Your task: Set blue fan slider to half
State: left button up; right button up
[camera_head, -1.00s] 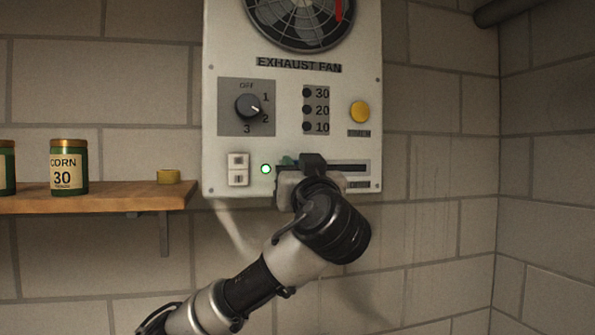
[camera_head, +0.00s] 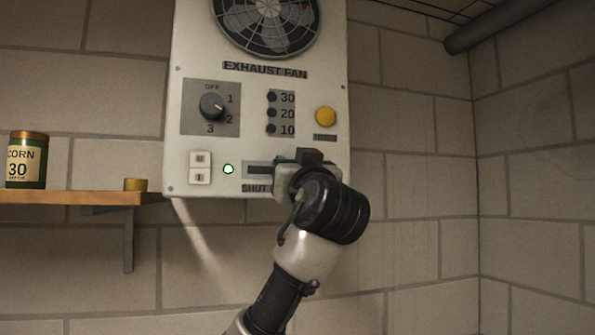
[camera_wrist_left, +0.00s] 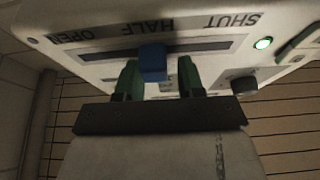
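The blue fan slider (camera_wrist_left: 152,63) sits in a dark horizontal slot (camera_wrist_left: 205,45), beside the HALF label (camera_wrist_left: 155,27) in the left wrist view, which shows the panel upside down. OPEN (camera_wrist_left: 75,36) is to its left there, SHUT (camera_wrist_left: 240,21) to its right. My left gripper (camera_wrist_left: 160,78) is open, with one green finger on each side of the slider. The OPEN-side finger is close to it; I cannot tell if it touches. A gap shows on the SHUT side. In the head view my left gripper (camera_head: 300,165) covers the slider and the slot's right part.
A wooden shelf (camera_head: 75,198) with a corn can (camera_head: 27,160) is at left.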

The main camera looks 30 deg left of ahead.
pick_arm(q)
jog(key=shift+o, duration=1.1)
jog(key=b+v, duration=0.5)
jog(key=v, duration=0.6)
jog(key=shift+w+d+b, duration=0.25)
jog(key=shift+w+b, duration=0.05)
jog(key=shift+b, duration=0.1)
pick_arm(e)
jog(key=f, duration=0.6)
jog(key=shift+a, duration=0.2)
pick_arm(q)
jog(key=shift+w, duration=0.1)
